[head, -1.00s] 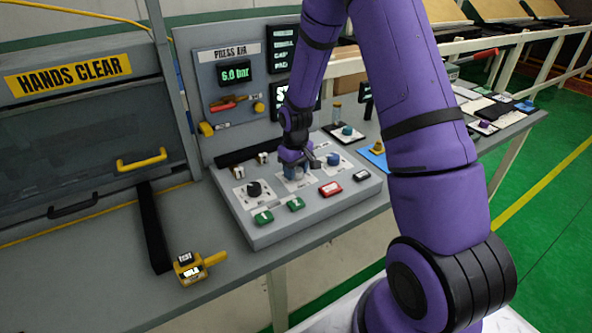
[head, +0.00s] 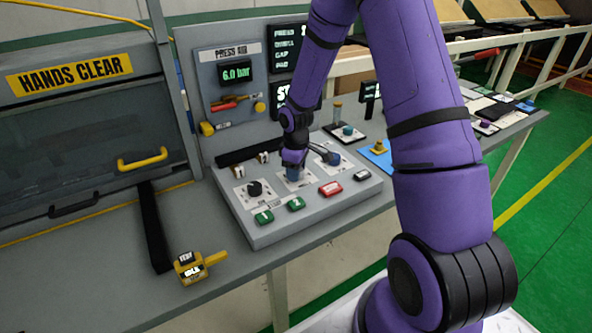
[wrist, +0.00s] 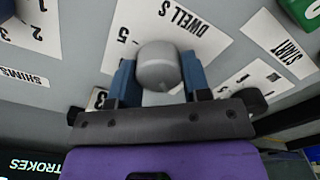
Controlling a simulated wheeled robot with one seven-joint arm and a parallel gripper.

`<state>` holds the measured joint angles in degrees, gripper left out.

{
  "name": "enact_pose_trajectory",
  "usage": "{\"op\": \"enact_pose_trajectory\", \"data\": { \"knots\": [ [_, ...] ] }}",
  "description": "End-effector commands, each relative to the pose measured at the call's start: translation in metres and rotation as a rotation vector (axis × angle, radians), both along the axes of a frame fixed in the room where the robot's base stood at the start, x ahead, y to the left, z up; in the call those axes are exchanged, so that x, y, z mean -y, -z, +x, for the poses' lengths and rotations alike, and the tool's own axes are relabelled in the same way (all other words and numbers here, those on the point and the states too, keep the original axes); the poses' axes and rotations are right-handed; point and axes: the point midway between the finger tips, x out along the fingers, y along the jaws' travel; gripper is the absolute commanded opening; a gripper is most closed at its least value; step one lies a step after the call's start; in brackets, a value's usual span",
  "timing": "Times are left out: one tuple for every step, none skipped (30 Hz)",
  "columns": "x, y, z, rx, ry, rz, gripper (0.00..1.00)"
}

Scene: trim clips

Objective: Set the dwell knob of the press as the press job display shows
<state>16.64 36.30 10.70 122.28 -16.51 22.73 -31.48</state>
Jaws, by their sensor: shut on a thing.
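The dwell knob (wrist: 158,62) is a grey round cap in the wrist view, on a white plate (wrist: 190,40) lettered DWELL S. My gripper (wrist: 158,80) is shut on it, with one blue finger on each side. A 5 shows beside the knob and a 3 lower left; I cannot make out which mark it points at. In the head view my gripper (head: 294,172) is down at the middle knob of the grey control box (head: 262,231) and hides most of it. The press job display (head: 286,45) is partly behind my arm, and its values are hidden.
A black knob (head: 255,188) and a blue knob (head: 333,158) flank the gripper. Green buttons (head: 296,204), a red button (head: 330,189) and a black one (head: 362,175) line the front. A yellow device (head: 190,267) stands on the bench at the left.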

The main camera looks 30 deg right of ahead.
Motion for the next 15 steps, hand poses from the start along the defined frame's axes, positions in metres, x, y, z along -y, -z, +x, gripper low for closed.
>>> {"op": "enact_pose_trajectory", "data": {
  "knots": [
    [0.0003, -0.0001, 0.0001, 0.000, 0.000, 0.000, 0.20],
    [0.0003, -0.0001, 0.0001, 0.000, 0.000, 0.000, 0.20],
    [0.0003, -0.0001, 0.0001, 0.000, 0.000, 0.000, 0.20],
    [0.0003, -0.0001, 0.0001, 0.000, 0.000, 0.000, 0.20],
    [0.0003, -0.0001, 0.0001, 0.000, 0.000, 0.000, 0.20],
    [0.0003, -0.0001, 0.0001, 0.000, 0.000, 0.000, 0.20],
    [0.0003, -0.0001, 0.0001, 0.000, 0.000, 0.000, 0.20],
    [0.0003, -0.0001, 0.0001, 0.000, 0.000, 0.000, 0.20],
    [0.0004, -0.0001, 0.0000, 0.000, 0.000, 0.000, 0.46],
    [0.0004, -0.0001, 0.0000, 0.000, 0.001, 0.000, 0.53],
    [0.0004, -0.0001, 0.0000, 0.000, 0.001, 0.000, 0.60],
    [0.0004, -0.0001, 0.0000, 0.000, 0.001, 0.000, 0.69],
    [0.0004, -0.0001, 0.0000, 0.000, 0.001, 0.000, 0.69],
    [0.0002, -0.0001, 0.0000, 0.000, 0.001, 0.000, 0.69],
    [0.0002, -0.0001, 0.0000, 0.000, 0.001, 0.000, 0.69]
  ]
}}
